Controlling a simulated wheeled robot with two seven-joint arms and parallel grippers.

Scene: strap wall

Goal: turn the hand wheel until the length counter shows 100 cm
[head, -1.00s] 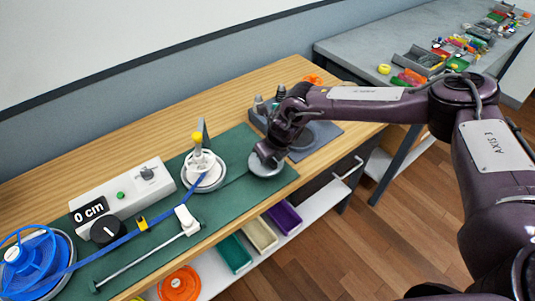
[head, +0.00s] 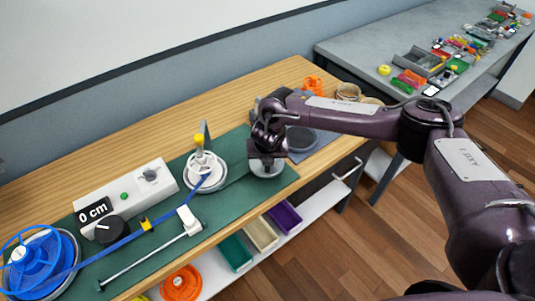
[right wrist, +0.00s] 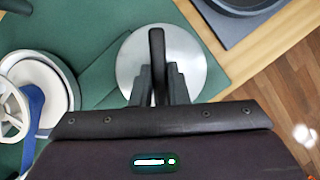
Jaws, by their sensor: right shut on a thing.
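The length counter (head: 95,209) on the white box reads "0 cm". The white hand wheel (head: 205,172) with a yellow knob (head: 199,137) stands on the green mat, and the blue strap (head: 150,229) runs to it. Part of a white spoked wheel shows at the left edge of the right wrist view (right wrist: 12,112). My right gripper (right wrist: 158,92) is shut on a black upright handle (right wrist: 156,45) above a silver disc (right wrist: 190,62). This disc lies right of the hand wheel, apart from it (head: 268,172). My left gripper is out of view.
The blue strap reel (head: 38,262) is at the bench's left end. A metal rod (head: 146,260) lies along the mat's front. A dark tray (head: 305,141) and orange thing (head: 313,84) are farther right.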

